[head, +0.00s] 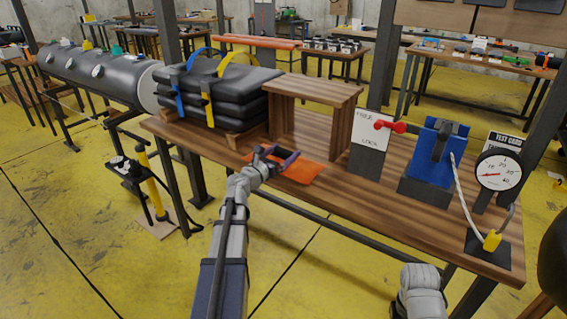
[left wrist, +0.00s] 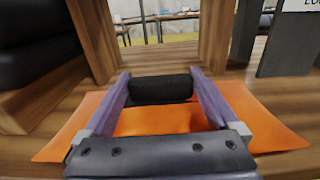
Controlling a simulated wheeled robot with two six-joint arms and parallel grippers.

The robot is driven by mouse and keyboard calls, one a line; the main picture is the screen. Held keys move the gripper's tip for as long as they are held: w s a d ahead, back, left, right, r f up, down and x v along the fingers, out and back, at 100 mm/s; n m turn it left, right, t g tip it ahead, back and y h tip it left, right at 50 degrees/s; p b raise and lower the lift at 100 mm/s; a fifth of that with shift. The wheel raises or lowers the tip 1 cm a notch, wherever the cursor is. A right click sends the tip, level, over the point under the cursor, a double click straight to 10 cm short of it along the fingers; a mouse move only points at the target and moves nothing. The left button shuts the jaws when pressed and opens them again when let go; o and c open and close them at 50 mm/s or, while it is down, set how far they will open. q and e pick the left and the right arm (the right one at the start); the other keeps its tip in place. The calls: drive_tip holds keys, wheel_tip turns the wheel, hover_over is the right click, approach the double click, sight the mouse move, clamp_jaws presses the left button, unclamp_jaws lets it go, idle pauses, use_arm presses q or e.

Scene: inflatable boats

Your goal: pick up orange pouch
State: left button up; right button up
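The orange pouch (head: 301,170) lies flat on the wooden workbench, near its front edge and in front of a small wooden stand. In the left wrist view the orange pouch (left wrist: 245,110) spreads under and to both sides of my fingers, with a black padded block (left wrist: 162,89) above its middle. My left gripper (head: 276,157) is over the pouch. Its purple fingers are wide apart, one at each end of the black block; I cannot tell if they touch it. The left gripper (left wrist: 160,90) hides part of the pouch. My right gripper is out of view.
The wooden stand (head: 312,94) is just behind the pouch. Stacked black bags (head: 222,98) with blue and yellow straps are left of it.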

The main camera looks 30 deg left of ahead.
sight(283, 150)
use_arm(q)
drive_tip(key=c, duration=1)
drive_tip(key=shift+r, duration=0.1)
wheel_tip(283, 150, up, 10)
drive_tip(key=p, duration=1)
